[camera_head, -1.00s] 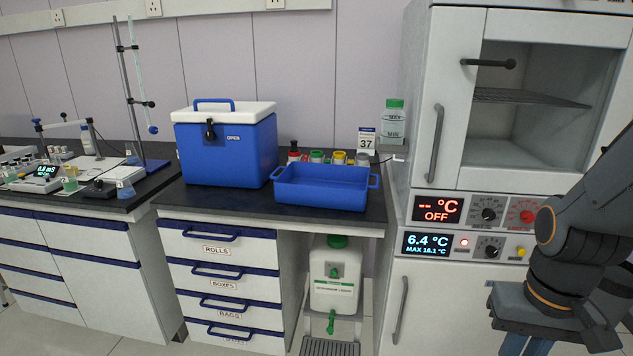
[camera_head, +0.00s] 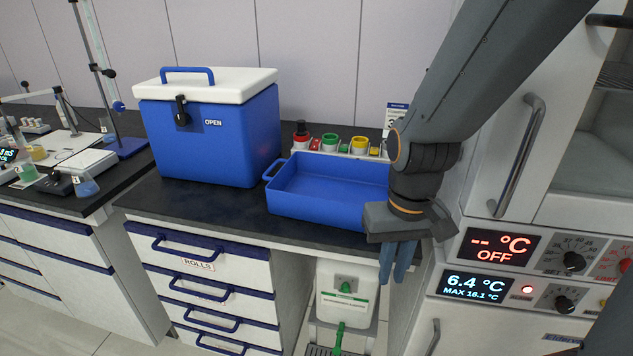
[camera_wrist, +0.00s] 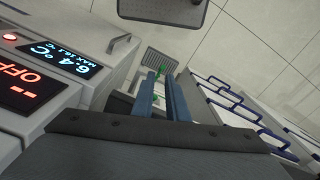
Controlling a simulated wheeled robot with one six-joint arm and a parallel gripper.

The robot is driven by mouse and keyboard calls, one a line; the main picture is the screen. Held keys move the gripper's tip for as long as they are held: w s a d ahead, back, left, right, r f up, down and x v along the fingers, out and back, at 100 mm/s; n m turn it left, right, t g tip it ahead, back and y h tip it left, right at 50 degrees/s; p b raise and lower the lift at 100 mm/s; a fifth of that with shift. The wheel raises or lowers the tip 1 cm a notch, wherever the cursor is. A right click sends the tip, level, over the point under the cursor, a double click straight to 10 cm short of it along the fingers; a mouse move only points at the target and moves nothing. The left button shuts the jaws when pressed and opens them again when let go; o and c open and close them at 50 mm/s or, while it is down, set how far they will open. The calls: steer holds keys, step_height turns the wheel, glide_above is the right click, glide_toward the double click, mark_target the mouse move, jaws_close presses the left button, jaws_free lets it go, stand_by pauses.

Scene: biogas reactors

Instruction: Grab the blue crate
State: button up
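The blue crate (camera_head: 320,208) is a shallow open tray on the dark counter, upright and apparently empty. Its left handle (camera_head: 275,170) shows in the head view; its right end is hidden behind my arm. My gripper (camera_head: 398,272) hangs in front of the crate's right end, at the counter's front edge, with its blue fingers pointing down. In the wrist view the two fingers (camera_wrist: 160,92) stand apart with a narrow gap and nothing between them. The crate does not show in the wrist view.
A blue cool box (camera_head: 215,135) with a white lid stands left of the crate. Several coloured-cap containers (camera_head: 331,143) stand behind it. A white cabinet with red and blue displays (camera_head: 498,246) rises close on the right. A white canister (camera_head: 345,298) stands below the counter.

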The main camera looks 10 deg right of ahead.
steer(key=w+a+r+t+y+p, duration=0.1)
steer(key=w+a+r+t+p, duration=0.35)
steer(key=w+r+p, duration=0.45)
steer(key=m+t+h, duration=0.5)
steer(key=t+h, duration=0.1)
steer(key=t, duration=0.2)
glide_toward(282, 168)
steer(key=x, duration=0.2)
steer(key=shift+w, duration=0.4)
steer(key=shift+w+d+f+h, duration=0.35)
steer(key=shift+w+d+h, duration=0.05)
steer(key=shift+w, duration=0.25)
steer(key=shift+g, duration=0.25)
steer(key=shift+a+p+x, duration=0.2)
steer(key=shift+p+x, duration=0.75)
steer(key=shift+x, duration=2.05)
steer(key=shift+f, duration=0.1)
steer(key=shift+c, duration=0.4)
